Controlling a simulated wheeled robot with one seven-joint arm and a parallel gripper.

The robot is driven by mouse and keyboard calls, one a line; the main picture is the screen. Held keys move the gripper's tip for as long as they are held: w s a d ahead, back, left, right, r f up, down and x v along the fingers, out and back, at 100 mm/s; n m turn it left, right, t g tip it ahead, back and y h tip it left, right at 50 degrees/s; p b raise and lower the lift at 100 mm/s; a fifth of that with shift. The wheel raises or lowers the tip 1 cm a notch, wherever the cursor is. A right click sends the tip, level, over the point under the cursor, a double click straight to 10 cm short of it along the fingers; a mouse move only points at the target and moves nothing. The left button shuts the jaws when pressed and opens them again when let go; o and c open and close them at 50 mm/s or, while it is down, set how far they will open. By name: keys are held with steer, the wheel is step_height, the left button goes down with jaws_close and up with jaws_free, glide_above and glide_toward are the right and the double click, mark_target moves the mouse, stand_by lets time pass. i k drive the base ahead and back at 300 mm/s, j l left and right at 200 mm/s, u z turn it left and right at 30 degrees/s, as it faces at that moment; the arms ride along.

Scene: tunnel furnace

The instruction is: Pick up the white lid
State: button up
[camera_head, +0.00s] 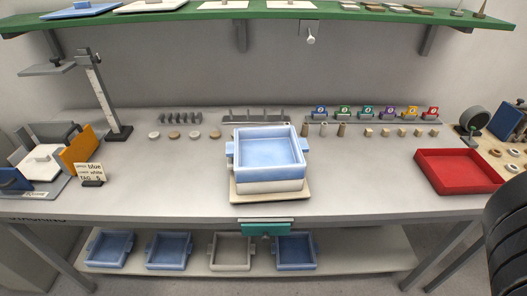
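A white flat piece with a small knob, which looks like a white lid (42,165), leans in a rack at the left end of the table. It sits between a dark blue piece (14,181) and an orange panel (79,150). More knobbed plates lie on the green shelf at the top, among them a pale blue one (82,9) and whitish ones (222,5). An open blue box (268,152) with side handles stands on a white box (270,186) at the table's middle. My gripper is not in view.
A card reading blue, white and TAG 5 (89,172) stands beside the rack. A tall stand (102,95) rises behind it. A red tray (457,171) is at the right. Several trays fill the lower shelf.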

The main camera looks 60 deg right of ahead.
mark_target(40, 166)
steer(key=i+j+u, duration=0.35)
steer(key=i, duration=0.25)
steer(key=i+j+u, duration=0.35)
steer(key=i, duration=0.35)
steer(key=i+u, duration=0.35)
steer(key=i, duration=0.3)
steer(key=i+z, duration=0.25)
steer(key=i, duration=0.15)
steer(key=i+j+z, duration=0.25)
steer(key=i, duration=0.15)
steer(key=i+j+z, duration=0.25)
steer(key=i, duration=0.15)
steer(key=i+j+z, duration=0.2)
steer(key=z, duration=0.3)
steer(key=i+j+z, duration=0.3)
steer(key=z, duration=0.15)
steer(key=i+j+z, duration=0.15)
steer(key=j+z, duration=0.2)
steer(key=z, duration=0.15)
steer(key=i+j+z, duration=0.1)
steer(key=j+z, duration=0.35)
steer(key=l, duration=0.1)
